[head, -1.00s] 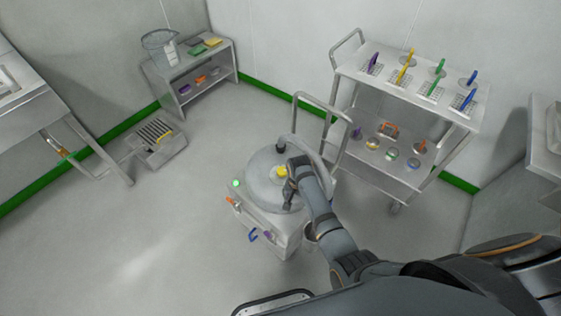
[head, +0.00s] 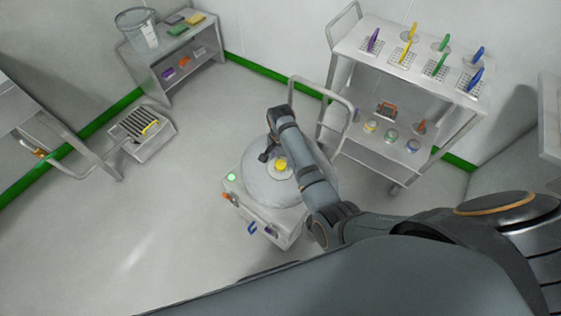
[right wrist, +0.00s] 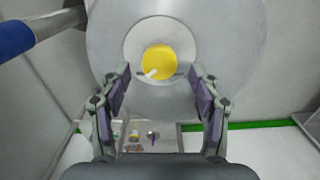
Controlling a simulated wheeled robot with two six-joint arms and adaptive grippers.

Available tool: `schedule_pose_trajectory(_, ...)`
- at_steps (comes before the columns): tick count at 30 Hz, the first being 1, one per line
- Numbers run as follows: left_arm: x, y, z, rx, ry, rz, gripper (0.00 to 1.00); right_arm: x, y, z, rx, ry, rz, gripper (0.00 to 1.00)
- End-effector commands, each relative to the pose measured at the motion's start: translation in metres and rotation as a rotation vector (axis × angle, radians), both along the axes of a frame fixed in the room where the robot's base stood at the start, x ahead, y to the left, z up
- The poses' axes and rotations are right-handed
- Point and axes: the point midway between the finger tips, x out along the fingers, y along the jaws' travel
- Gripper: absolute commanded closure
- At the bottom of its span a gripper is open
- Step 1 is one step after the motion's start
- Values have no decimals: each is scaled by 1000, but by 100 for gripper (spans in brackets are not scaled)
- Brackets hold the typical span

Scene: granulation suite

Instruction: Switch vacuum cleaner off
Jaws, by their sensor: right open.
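The vacuum cleaner (head: 258,190) is a pale, round-topped machine on a boxy base. A yellow rotary knob (head: 280,164) sits on its lid, and a green light (head: 231,177) glows at the left corner of the base. In the right wrist view the yellow knob (right wrist: 162,56) has a white pointer mark toward its lower left and lies on a pale disc. My right gripper (head: 265,154) is open and empty above the lid. In the wrist view its fingertips (right wrist: 161,72) appear on either side of the knob, with gaps. My left gripper is out of view.
A push handle (head: 350,112) rises behind the vacuum cleaner. A trolley (head: 385,55) with coloured tools stands at the back right. A low shelf (head: 172,55) with a clear bucket is at the back left. Open floor (head: 140,235) lies at the left.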

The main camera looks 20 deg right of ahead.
Motion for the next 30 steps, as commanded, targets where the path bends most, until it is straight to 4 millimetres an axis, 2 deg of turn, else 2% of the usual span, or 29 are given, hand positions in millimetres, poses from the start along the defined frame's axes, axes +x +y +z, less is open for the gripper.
schedule_pose_trajectory(3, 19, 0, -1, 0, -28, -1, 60, 0, 0, -15, 0, 1, 1, 36)
schedule_pose_trajectory(6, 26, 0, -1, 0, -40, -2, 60, 0, 0, -21, 0, 0, 0, 36)
schedule_pose_trajectory(14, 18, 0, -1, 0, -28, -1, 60, 0, 0, -22, 1, -1, 0, 36)
schedule_pose_trajectory(26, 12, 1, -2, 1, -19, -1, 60, 0, 0, -22, 0, 0, 0, 91)
schedule_pose_trajectory(30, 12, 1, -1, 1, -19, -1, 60, 0, 0, -21, 0, 0, 5, 91)
